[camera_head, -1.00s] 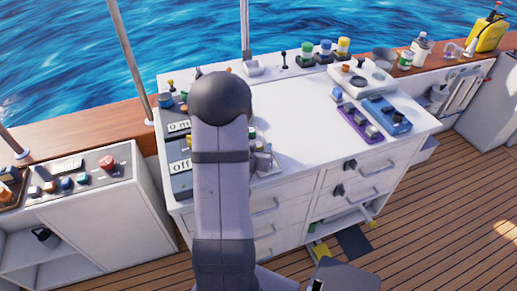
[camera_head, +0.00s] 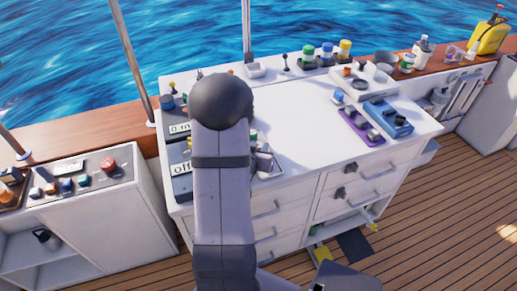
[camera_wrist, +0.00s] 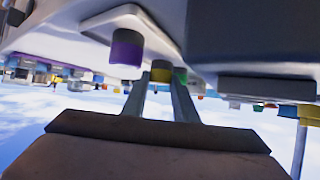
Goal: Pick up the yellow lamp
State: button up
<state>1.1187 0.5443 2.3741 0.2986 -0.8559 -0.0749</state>
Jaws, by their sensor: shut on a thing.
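The yellow lamp (camera_wrist: 161,69) is a small yellow cylinder with a dark part, seen between my fingertips in the wrist view. My gripper (camera_wrist: 160,84) is shut on it, with one finger on each side. The wrist picture appears upside down, with the white console surface along the top. In the head view my own arm covers the lamp and most of the gripper, so I cannot tell there how high the lamp is held.
A purple-sided knob (camera_wrist: 127,48) and a green piece (camera_wrist: 180,75) are close to the fingers. Labelled panels (camera_head: 181,168) flank my arm on the console. A purple tray (camera_head: 361,127) and blue device (camera_head: 388,117) stand right. The console's middle (camera_head: 300,115) is clear.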

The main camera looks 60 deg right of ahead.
notch_tip(320, 180, up, 9)
dwell(0.5)
